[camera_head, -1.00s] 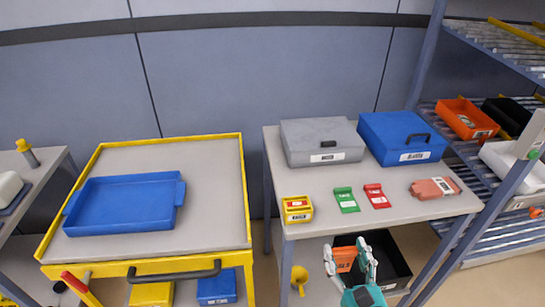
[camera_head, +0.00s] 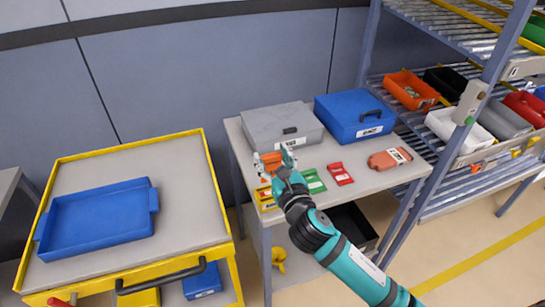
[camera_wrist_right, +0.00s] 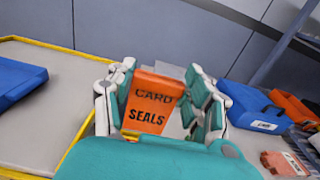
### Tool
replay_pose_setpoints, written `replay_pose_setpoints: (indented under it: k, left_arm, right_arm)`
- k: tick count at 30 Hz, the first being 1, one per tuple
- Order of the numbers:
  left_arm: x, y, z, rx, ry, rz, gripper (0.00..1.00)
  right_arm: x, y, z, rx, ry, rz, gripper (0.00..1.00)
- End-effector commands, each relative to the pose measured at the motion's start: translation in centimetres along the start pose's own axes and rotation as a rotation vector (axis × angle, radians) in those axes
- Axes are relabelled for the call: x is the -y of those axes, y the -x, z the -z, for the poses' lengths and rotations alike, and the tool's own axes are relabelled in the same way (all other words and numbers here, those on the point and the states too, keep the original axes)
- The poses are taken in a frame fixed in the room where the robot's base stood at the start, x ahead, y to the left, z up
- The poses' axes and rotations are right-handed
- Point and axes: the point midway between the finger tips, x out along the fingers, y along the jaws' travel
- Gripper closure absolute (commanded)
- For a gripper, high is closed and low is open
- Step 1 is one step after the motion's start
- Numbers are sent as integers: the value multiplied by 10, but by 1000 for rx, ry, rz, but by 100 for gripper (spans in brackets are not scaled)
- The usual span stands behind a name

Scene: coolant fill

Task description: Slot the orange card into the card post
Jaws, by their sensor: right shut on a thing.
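My right gripper (camera_head: 272,164) is shut on the orange card (camera_wrist_right: 150,102) and holds it over the left part of the grey table, near the yellow box. In the right wrist view the fingers (camera_wrist_right: 160,105) stand on both sides of the card, which reads "CARD SEALS" and faces the camera. In the head view the gripper hides much of the card. A light grey unit with a green spot (camera_head: 470,102) is fixed to the front upright of the rack at right; I cannot tell for sure that it is the card post. My left gripper is out of view.
On the table (camera_head: 350,195) are a grey case (camera_head: 275,128), a blue case (camera_head: 355,117), a green card (camera_head: 313,181), a red card (camera_head: 341,174), a salmon item (camera_head: 390,158) and a yellow box (camera_head: 266,203). A yellow-rimmed cart (camera_head: 130,165) with a blue tray stands left.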

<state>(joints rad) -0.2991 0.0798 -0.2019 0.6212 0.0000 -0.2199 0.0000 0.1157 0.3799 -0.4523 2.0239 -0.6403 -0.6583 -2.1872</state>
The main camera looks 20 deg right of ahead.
Motion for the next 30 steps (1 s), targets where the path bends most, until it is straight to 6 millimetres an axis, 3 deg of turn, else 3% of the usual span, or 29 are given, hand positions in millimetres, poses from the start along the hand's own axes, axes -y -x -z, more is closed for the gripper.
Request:
replay_pose_setpoints:
  k: [3,18,30]
  left_arm:
    - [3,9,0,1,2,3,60]
    - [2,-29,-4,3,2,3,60]
    - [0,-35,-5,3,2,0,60]
  right_arm:
    - [0,0,-4,-2,6,-1,65]
    - [0,0,48,-1,4,0,65]
    - [0,0,57,0,4,-1,65]
